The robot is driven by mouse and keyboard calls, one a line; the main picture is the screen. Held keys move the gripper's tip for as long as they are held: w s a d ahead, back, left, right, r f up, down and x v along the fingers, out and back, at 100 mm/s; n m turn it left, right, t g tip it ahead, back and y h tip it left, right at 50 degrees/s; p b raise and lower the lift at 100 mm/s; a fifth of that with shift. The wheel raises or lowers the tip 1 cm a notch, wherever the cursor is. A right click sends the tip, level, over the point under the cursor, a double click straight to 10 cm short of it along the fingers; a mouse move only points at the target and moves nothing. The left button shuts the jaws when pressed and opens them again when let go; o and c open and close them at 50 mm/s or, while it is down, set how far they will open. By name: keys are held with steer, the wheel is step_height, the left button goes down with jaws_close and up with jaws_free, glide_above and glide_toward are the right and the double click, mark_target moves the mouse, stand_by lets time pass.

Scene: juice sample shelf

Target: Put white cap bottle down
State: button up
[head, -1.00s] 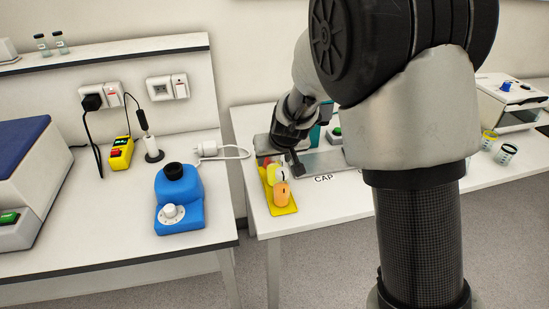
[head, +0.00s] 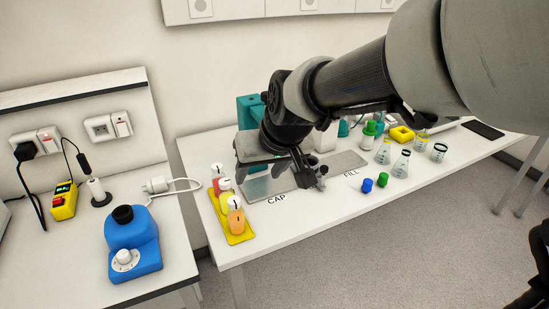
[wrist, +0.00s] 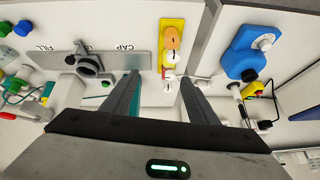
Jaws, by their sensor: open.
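A yellow tray (head: 240,238) near the left end of the white table carries a row of small bottles. In the wrist view the orange bottle (wrist: 173,39) and the tray (wrist: 177,22) show beyond the fingertips. My gripper (head: 275,172) is open and above the table, over the grey CAP plate and to the right of the bottles. In the wrist view nothing sits between the fingers (wrist: 160,76).
The grey FILL plate (head: 345,161) lies right of the CAP plate (head: 262,188). Blue (head: 367,185) and green (head: 383,180) caps and several beakers stand farther right. A blue device (head: 135,245) stands on the separate left table.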

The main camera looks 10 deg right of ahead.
steer(key=s+d+r+m+h, duration=0.1)
steer(key=s+d, duration=0.3)
steer(key=s, duration=0.4)
steer(key=s+d+r+m+h, duration=0.1)
steer(key=s+d, duration=0.3)
steer(key=s, duration=0.4)
steer(key=shift+s+d+r, duration=0.2)
steer(key=shift+s+r, duration=0.15)
steer(key=shift+r, duration=0.25)
step_height(320, 180, up, 5)
steer(key=p, duration=0.5)
